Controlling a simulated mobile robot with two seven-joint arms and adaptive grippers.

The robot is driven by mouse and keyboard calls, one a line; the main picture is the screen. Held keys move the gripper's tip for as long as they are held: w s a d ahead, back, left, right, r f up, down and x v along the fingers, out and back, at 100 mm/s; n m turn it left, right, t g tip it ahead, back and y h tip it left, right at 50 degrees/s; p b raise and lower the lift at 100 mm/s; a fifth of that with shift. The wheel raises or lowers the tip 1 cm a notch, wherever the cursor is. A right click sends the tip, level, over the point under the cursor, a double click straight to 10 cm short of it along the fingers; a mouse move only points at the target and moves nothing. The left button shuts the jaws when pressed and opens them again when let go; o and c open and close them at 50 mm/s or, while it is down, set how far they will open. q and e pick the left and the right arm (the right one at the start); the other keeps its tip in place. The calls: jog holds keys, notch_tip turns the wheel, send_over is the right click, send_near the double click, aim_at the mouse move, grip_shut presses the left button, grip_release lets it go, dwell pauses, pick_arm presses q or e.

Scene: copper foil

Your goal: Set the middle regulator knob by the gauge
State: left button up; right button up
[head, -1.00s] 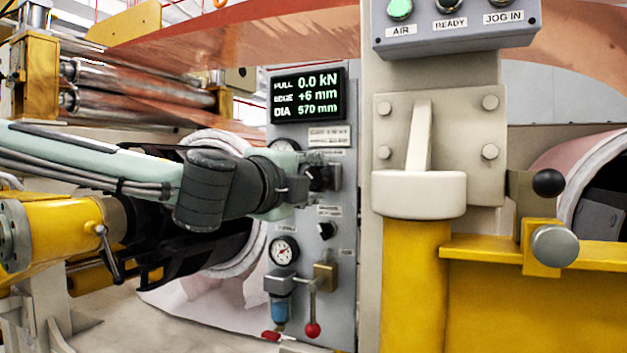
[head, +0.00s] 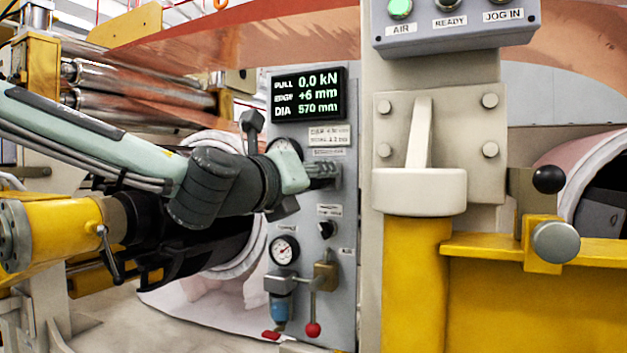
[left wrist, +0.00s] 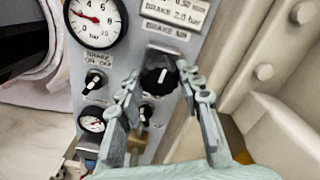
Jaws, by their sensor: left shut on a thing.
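The black regulator knob (left wrist: 160,80) sits on the grey panel in the left wrist view, with a white mark on its face. My left gripper (left wrist: 160,84) has one finger on each side of it and is shut on it. In the head view my left gripper (head: 325,174) reaches the panel from the left and hides the knob. The large round gauge (left wrist: 97,20) is up and left of the knob in the wrist view, its red needle pointing to the upper left. In the head view this gauge (head: 285,147) is partly covered by my gripper. My right gripper is not in view.
A label above the knob (left wrist: 178,10) reads "BRAKE 2.0 bar". A brake switch (left wrist: 94,80), a small gauge (left wrist: 92,123) and a lower knob (left wrist: 148,112) are close by. A red-ended lever (head: 313,328) is lower on the panel. A beige post (head: 370,250) stands right of it.

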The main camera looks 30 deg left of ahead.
pick_arm(q)
jog(key=shift+m, duration=1.8)
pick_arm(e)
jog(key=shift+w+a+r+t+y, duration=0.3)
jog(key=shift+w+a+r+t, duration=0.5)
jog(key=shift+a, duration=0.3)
pick_arm(q)
jog(key=o, duration=1.1)
jog(key=shift+o, duration=0.2)
